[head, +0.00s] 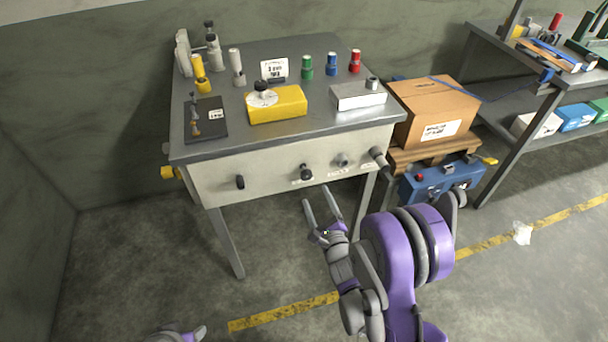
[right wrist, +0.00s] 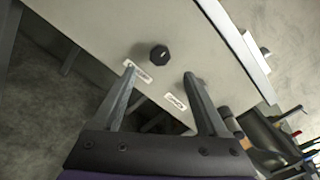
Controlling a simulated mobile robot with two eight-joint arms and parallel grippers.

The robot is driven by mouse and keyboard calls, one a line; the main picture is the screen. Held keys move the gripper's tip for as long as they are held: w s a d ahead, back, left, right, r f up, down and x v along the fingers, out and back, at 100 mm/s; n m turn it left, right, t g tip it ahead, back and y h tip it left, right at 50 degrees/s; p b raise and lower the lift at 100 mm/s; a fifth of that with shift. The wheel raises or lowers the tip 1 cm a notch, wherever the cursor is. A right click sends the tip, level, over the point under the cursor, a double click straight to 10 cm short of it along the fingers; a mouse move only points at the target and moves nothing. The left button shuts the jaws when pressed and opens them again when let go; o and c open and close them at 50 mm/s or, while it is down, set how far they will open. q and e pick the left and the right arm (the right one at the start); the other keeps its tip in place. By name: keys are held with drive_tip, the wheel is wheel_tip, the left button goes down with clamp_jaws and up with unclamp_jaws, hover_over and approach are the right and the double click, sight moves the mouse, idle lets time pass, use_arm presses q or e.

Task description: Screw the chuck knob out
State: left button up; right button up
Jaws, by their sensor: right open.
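The bench's front panel (head: 270,182) carries several knobs with small white labels too blurred to read for sure, so I cannot tell which is the chuck knob. A black faceted knob (head: 306,172) sits mid-panel. In the right wrist view this black knob (right wrist: 159,53) shows just beyond the fingertips, between their lines. A grey knob (head: 341,160) is to its right; in the wrist view the right finger partly hides it. My right gripper (head: 316,195) is open and empty in front of the panel, pointing at it, apart from the black knob.
Another black knob (head: 240,181) is at the panel's left, and a grey cylindrical handle (head: 380,157) at its right end. The bench top (head: 240,135) holds a yellow block (head: 285,104) and several small parts. A cardboard box (head: 435,110) and blue case (head: 440,182) stand right.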

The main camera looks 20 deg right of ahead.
sight(308, 178)
drive_tip(key=w+p, duration=0.3)
drive_tip(key=w, duration=0.5)
drive_tip(key=shift+w+a, duration=0.15)
drive_tip(key=shift+w, duration=0.8)
clamp_jaws()
